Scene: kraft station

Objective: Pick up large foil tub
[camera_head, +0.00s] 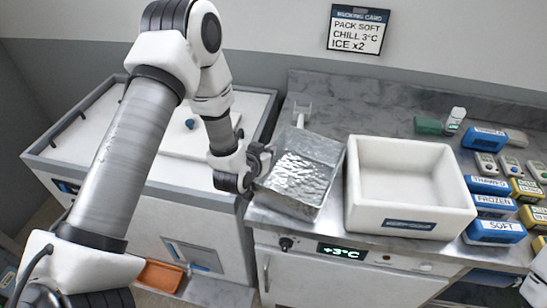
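The large foil tub (300,172) is a shiny silver, box-shaped container at the left end of the grey counter, left of the white box. It sits at a slight angle, and its underside is hidden. My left gripper (259,168) is at the tub's left side, with its fingers against or very close to the upper left edge. The fingers are dark and partly hidden, so I cannot tell if they are closed on the rim. My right gripper is not in view; only a white part of my arm shows at the right edge.
An open white box (398,185) stands close to the tub's right. Labelled blue packs (495,231) and yellow packs (526,190) lie at the right. A white chest (150,140) stands left, with an orange bin (160,275) below.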

